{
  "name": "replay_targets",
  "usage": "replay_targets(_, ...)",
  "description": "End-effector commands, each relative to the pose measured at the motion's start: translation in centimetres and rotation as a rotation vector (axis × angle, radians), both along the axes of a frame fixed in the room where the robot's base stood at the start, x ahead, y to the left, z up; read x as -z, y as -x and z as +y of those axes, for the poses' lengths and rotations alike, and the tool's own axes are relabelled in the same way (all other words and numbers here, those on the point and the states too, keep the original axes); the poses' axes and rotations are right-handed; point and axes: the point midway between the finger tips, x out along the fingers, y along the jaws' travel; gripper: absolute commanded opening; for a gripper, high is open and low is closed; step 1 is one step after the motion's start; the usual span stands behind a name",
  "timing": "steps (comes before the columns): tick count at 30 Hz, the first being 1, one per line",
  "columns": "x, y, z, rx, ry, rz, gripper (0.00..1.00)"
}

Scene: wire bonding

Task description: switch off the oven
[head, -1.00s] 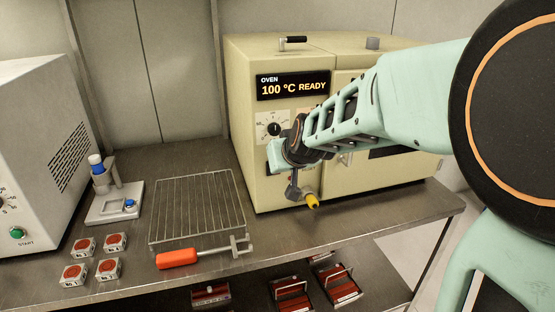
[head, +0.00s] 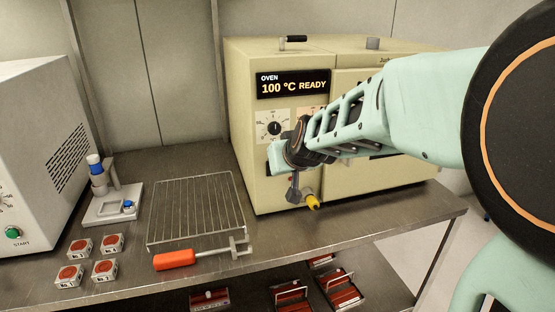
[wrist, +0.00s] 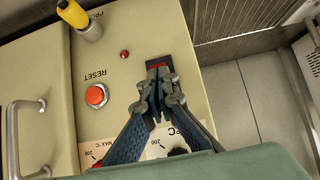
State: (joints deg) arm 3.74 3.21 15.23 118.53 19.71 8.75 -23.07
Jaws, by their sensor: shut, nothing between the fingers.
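The beige oven (head: 250,150) stands at the back of the bench. Its display (head: 292,85) is lit and reads 100 °C READY. In the wrist view, a black-framed switch with a red part (wrist: 157,63) sits on the oven's front panel, partly hidden by the fingers. My gripper (wrist: 158,78) is shut and empty, its tips at the switch; I cannot tell whether they touch it. In the head view, my gripper (head: 294,192) is in front of the oven's lower left panel, where the switch is hidden.
A red RESET button (wrist: 96,95), a small red lamp (wrist: 124,53) and a yellow-tipped fitting (wrist: 72,13) are on the same panel. A metal handle (wrist: 20,135) juts out beside it. A wire rack (head: 196,210) and orange-handled tool (head: 176,260) lie on the bench.

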Motion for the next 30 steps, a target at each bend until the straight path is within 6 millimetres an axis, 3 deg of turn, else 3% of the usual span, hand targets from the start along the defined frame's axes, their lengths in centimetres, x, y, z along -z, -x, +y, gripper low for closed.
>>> replay_targets(30, 1.0, 0.17, -0.09, -0.001, 0.001, 0.0, 0.0)
